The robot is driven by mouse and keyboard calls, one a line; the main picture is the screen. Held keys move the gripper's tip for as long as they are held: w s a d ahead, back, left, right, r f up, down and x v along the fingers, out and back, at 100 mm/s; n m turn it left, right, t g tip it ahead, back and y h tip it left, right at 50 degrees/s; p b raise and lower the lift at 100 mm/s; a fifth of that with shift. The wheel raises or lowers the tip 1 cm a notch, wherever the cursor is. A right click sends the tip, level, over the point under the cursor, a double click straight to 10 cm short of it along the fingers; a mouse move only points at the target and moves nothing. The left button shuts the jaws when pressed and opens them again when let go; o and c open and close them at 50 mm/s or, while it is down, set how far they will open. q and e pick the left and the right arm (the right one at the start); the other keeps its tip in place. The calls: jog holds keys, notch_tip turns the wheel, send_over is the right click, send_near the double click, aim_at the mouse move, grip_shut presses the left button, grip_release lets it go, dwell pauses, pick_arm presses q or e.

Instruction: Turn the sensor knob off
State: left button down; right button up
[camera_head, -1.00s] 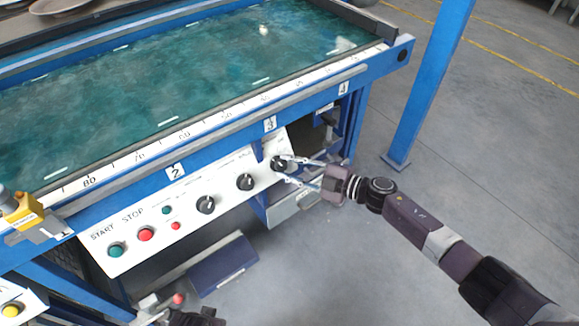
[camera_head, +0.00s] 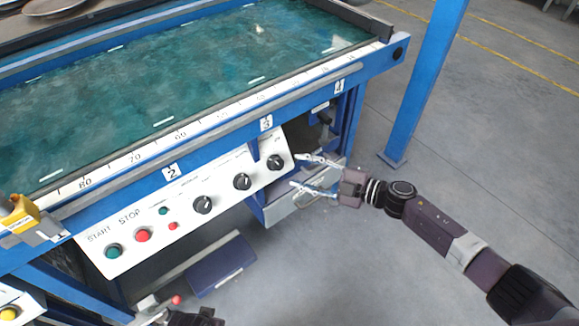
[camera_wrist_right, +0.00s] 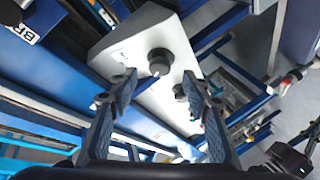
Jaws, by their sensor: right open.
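The white control panel (camera_head: 225,208) carries several black knobs along its slanted face. The rightmost black knob (camera_head: 276,162) sits at the panel's right end; its label is too small to read, so I cannot confirm that it is the sensor knob. It appears to be the nearer knob in the right wrist view (camera_wrist_right: 160,62), with a pale mark on it. My right gripper (camera_head: 299,171) is open and empty, just right of this knob and apart from it. Its two fingers also frame the lower middle of the wrist view (camera_wrist_right: 160,115). My left gripper (camera_head: 158,311) is partly visible at the bottom edge.
Two other black knobs (camera_head: 242,181) (camera_head: 203,204), a red button (camera_head: 143,236) and a green button (camera_head: 113,251) lie further left. The blue table frame (camera_head: 215,140) overhangs the panel. A blue post (camera_head: 425,85) stands at right, with open floor around it.

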jog(key=v, duration=0.6)
jog(key=shift+s+d, duration=0.15)
jog(key=shift+d, duration=0.1)
